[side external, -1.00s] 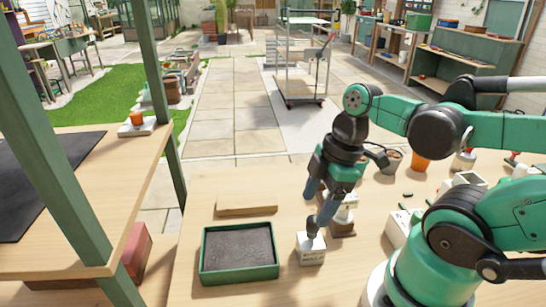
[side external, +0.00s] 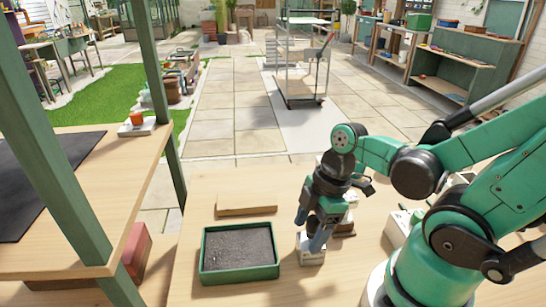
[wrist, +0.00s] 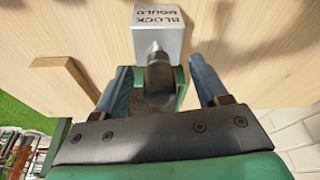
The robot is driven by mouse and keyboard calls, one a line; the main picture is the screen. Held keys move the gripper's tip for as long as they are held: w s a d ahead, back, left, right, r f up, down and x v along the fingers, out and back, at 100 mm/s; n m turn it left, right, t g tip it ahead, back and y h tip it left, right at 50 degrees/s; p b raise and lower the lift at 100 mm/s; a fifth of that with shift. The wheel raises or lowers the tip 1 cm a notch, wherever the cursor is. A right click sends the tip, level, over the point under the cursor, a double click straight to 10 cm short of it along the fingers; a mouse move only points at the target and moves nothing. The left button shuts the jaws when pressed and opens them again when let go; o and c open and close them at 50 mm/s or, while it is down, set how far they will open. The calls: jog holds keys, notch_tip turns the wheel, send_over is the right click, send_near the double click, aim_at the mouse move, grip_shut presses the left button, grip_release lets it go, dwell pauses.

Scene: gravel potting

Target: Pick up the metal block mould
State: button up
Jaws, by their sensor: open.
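The metal block mould (side external: 311,256) is a pale silver cube standing on the wooden bench, right of the green tray. In the wrist view the mould (wrist: 158,30) shows its lettered face, with a short metal stem and a dark rounded handle (wrist: 159,78). My gripper (side external: 309,229) is open and points down over the mould. In the wrist view its two blue-grey fingers (wrist: 160,82) lie apart on either side of the handle. I cannot tell whether either finger touches it. In the side view the fingers hide most of the handle.
A green tray (side external: 204,262) of dark soil sits close left of the mould. A wooden strip (side external: 247,205) lies behind the tray. Small items stand behind and right of my gripper, partly hidden by my arm. The bench left of the wooden strip is clear.

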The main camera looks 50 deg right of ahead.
dwell(0.3)
grip_shut()
jog(key=shift+r, duration=0.15)
dwell(0.3)
notch_tip(320, 180, up, 20)
jog(key=shift+f, duration=0.2)
dwell(0.4)
